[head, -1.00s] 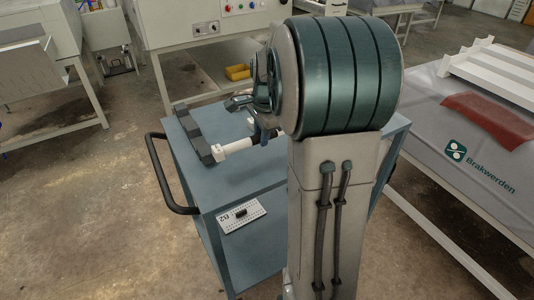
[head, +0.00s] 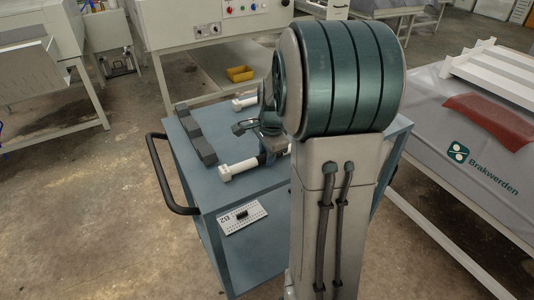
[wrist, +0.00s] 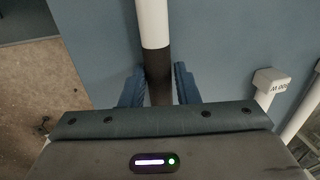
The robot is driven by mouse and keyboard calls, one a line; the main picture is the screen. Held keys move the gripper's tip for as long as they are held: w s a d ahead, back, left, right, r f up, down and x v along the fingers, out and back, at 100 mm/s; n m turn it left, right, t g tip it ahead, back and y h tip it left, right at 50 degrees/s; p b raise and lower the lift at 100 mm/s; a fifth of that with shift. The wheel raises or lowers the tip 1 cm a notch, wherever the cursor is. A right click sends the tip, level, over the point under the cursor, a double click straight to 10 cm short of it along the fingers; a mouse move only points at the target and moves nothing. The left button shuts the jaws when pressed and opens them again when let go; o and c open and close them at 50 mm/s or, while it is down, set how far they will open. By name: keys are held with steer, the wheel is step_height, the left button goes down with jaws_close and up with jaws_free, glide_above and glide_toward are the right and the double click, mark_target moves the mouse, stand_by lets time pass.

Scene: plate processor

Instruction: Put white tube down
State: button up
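The white tube (head: 240,168) has a wider white end cap at its left and a dark band in its middle. In the head view it lies roughly level, low over the front half of the blue trolley top; I cannot tell whether it touches the top. My gripper (wrist: 159,85) has its blue fingers on both sides of the dark band and looks shut on it. In the wrist view the white tube (wrist: 153,25) runs up out of the picture. In the head view my arm hides the tube's right part.
A dark grey notched block (head: 195,135) lies along the trolley's left side. Another white tube (head: 245,101) is at the back; white tubes (wrist: 269,82) also show at the wrist view's right. The trolley (head: 205,192) has a black handle (head: 165,180).

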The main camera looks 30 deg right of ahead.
steer(key=p+v, duration=0.1)
steer(key=v, duration=1)
steer(key=s+a+f+n, duration=0.4)
steer(key=s+a+n, duration=1)
steer(key=s+n, duration=0.2)
steer(key=shift+s+f+n, duration=0.25)
steer(key=shift+n, duration=0.55)
steer(key=shift+a+r+p, duration=0.1)
steer(key=shift+p, duration=0.2)
